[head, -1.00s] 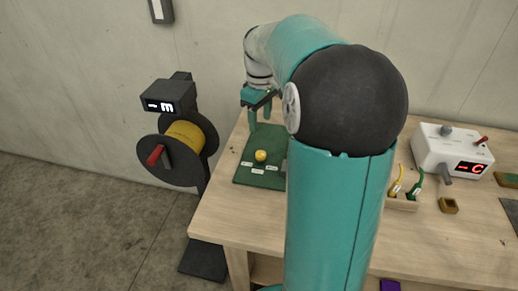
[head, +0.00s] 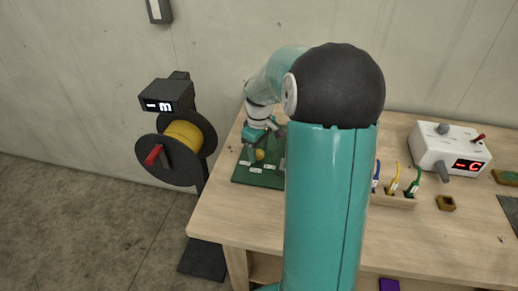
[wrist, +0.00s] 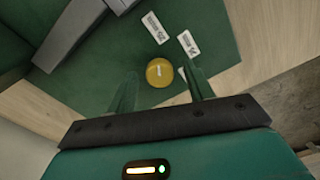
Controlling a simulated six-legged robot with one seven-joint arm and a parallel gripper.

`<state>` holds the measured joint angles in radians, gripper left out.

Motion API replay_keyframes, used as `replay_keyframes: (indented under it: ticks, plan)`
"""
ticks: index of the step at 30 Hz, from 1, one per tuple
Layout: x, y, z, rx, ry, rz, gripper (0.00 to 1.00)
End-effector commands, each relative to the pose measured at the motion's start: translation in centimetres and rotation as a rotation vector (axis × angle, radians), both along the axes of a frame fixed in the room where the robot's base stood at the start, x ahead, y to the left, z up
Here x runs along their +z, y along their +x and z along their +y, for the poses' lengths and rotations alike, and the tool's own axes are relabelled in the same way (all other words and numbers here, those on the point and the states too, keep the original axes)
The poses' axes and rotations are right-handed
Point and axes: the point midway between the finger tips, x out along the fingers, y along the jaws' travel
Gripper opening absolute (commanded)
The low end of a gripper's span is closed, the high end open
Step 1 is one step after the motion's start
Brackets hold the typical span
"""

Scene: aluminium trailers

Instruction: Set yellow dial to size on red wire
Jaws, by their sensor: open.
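The yellow dial (wrist: 160,73) sits on a green board (wrist: 215,28) and carries a small pale mark. White labels (wrist: 188,44) lie beyond it in the wrist view; their print is too small to read. My gripper (wrist: 159,80) is open, with one finger at each side of the dial and a visible gap to it. In the head view, my gripper (head: 253,152) is low over the board (head: 247,179), beside the dial (head: 260,155). I cannot make out a red wire in either view.
A wooden block (head: 394,201) holds blue, yellow and green wires, partly behind my arm. A white box (head: 448,150) with a red display stands at the right of the wooden table (head: 430,245). A yellow spool (head: 183,137) stands left of the table.

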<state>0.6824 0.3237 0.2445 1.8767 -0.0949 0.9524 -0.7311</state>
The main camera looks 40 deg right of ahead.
Motion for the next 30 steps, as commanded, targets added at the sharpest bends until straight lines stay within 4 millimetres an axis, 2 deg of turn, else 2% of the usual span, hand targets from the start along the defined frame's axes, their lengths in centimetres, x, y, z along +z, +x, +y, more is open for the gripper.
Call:
replay_keyframes:
  ticks: [2,6,9,20,30]
  plan:
    - [0.01,0.0,-0.01,0.0,0.0,0.0,0.5]
    - [0.02,0.0,-0.01,-0.001,0.0,0.0,0.23]
    - [0.03,-0.01,-0.01,-0.001,0.0,0.0,0.08]
    - [0.07,-0.03,-0.04,-0.048,0.0,0.001,0.07]
    - [0.08,-0.01,0.01,-0.263,0.0,0.001,0.07]
